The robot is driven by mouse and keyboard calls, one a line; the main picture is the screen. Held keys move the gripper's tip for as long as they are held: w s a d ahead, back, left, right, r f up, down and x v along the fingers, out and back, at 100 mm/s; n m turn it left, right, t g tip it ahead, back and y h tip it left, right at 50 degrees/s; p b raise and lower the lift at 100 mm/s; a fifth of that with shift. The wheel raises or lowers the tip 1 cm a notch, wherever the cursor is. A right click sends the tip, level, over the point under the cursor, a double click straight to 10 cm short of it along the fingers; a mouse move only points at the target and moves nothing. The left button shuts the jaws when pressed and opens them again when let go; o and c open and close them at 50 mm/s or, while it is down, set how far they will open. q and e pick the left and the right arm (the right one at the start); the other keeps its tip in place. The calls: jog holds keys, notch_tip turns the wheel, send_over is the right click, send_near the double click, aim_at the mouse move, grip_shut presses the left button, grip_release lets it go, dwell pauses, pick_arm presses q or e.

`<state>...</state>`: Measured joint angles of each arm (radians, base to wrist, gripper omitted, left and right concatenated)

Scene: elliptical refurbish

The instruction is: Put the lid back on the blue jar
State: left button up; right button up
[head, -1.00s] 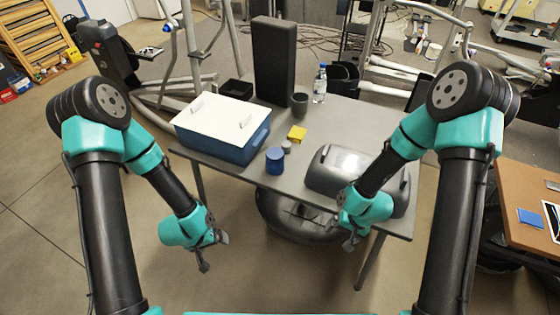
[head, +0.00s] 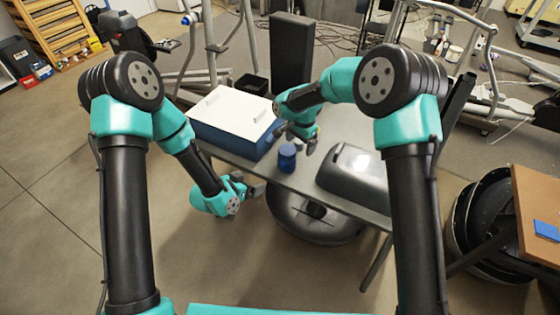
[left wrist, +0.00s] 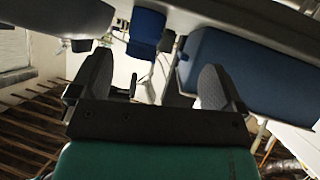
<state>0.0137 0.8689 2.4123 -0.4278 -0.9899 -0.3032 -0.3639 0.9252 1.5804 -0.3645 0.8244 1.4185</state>
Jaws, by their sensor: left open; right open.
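The blue jar (head: 287,158) stands upright near the front edge of the grey table (head: 300,184). It also shows in the left wrist view (left wrist: 147,28), at the top. I cannot make out a separate lid or tell whether the jar's top is covered. My right gripper (head: 298,143) is open just behind the jar, pointing down, and hides the table there. I cannot tell whether it touches anything. My left gripper (head: 258,189) is open and empty, in front of and below the table edge; its spread fingers show in the left wrist view (left wrist: 156,88).
A blue bin with a white top (head: 235,108) stands left of the jar. A shiny grey cover (head: 352,174) lies to the right. A tall dark block (head: 290,50) and black box (head: 254,84) are behind. A round dark object (head: 300,222) is below the table.

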aim_at(282, 164)
jog(key=shift+m+t+h, duration=0.3)
jog(key=w+a, duration=0.1)
jog(key=a+r, duration=0.1)
jog(key=a, duration=0.1)
jog(key=w+a, duration=0.1)
jog(key=shift+w+a+r, duration=0.15)
jog(key=shift+w+a, duration=0.1)
jog(key=shift+w, duration=0.05)
pick_arm(q)
jog(key=d+r+m, duration=0.1)
jog(key=w+d+r+m+t+h, duration=0.1)
jog(key=shift+r, duration=0.3)
jog(key=x, duration=1.7)
jog(key=shift+d, duration=0.25)
